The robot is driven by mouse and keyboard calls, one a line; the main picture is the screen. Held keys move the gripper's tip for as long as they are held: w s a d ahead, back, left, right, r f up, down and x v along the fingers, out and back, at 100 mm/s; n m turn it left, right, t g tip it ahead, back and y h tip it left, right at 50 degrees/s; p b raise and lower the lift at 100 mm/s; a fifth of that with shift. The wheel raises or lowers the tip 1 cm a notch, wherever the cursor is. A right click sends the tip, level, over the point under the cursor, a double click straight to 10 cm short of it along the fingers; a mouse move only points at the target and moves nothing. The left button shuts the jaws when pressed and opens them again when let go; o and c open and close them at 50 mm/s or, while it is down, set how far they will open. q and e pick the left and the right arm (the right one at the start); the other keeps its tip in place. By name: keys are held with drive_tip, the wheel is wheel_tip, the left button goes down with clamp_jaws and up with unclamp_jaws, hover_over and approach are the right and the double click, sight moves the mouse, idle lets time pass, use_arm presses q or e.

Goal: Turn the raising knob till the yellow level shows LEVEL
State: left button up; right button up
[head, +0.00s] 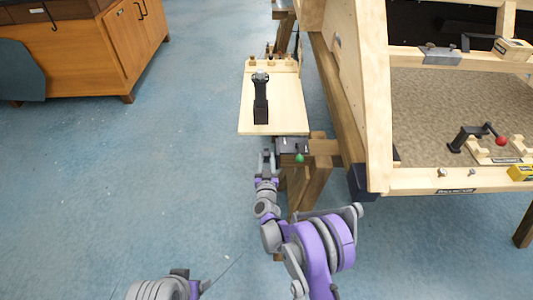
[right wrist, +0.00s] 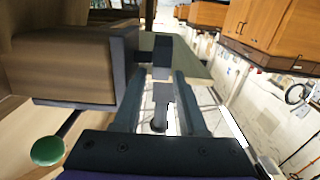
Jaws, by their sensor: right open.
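My right gripper (head: 267,158) is open beside the left edge of a dark bracket (head: 291,146) at the bench corner. In the right wrist view its two fingers (right wrist: 163,78) stand on either side of a small dark block (right wrist: 168,54) joined to the bracket by a short rod. Whether they touch it I cannot tell. A green knob (head: 299,158) hangs on a lever below the bracket; it also shows in the right wrist view (right wrist: 47,151). I cannot tell which part is the raising knob. A yellow level (head: 521,173) is cut by the right edge; its reading is unreadable.
A pale board (head: 274,103) with a black upright handle (head: 261,100) lies behind the bracket. Open blue floor (head: 130,180) lies left, with a wooden cabinet (head: 100,50) at back left.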

sight(266, 156)
drive_tip(key=shift+w+b, duration=0.3)
drive_tip(key=shift+w, duration=1.4)
clamp_jaws()
